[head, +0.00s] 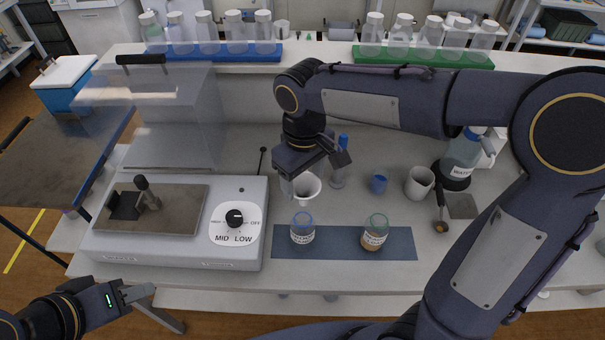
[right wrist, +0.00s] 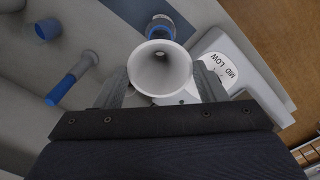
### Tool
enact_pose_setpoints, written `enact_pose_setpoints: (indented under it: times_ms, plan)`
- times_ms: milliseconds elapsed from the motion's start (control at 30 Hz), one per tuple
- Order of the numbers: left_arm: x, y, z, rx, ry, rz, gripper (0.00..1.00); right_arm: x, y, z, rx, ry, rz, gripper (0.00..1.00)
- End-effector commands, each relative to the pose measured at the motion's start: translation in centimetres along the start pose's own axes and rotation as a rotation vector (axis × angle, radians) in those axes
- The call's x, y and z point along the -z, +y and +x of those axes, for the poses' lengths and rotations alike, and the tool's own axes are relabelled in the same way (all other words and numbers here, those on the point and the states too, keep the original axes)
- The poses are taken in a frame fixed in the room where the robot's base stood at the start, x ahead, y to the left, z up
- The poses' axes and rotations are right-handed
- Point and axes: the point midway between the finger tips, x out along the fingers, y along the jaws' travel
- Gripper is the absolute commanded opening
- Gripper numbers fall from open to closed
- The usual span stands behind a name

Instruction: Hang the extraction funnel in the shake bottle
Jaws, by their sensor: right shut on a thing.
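The white extraction funnel (head: 308,188) is in my right gripper (head: 322,170), its wide mouth facing up. In the right wrist view the funnel (right wrist: 162,68) sits between both fingers. In the head view it appears just behind and above a labelled bottle with a blue rim (head: 302,230); that bottle also shows past the funnel in the right wrist view (right wrist: 172,22). A second bottle with a green rim (head: 375,234) holds brown material. I cannot tell which is the shake bottle. My left gripper (head: 140,293) is low at the left, off the bench; its jaw opening is unclear.
Both bottles stand on a blue mat (head: 342,252). The shaker (head: 175,252) with its dial (head: 235,217) is left. Racked bottles line the back shelf.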

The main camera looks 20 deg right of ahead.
Motion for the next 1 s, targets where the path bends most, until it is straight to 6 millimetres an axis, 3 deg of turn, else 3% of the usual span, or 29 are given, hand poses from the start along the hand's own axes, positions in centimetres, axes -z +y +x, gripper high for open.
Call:
enact_pose_setpoints:
  times_ms: [467, 1000]
  plan:
    - [0.1, 0.1, -0.2, 0.000, -0.001, 0.000, 0.36, 0.0, 0.0, -0.1, 0.000, 0.000, 0.000, 0.55]
    - [-1.1, -1.0, 2.2, 0.000, -0.001, 0.000, 0.36, 0.0, 0.0, 3.9, -0.001, -0.001, 0.000, 0.55]
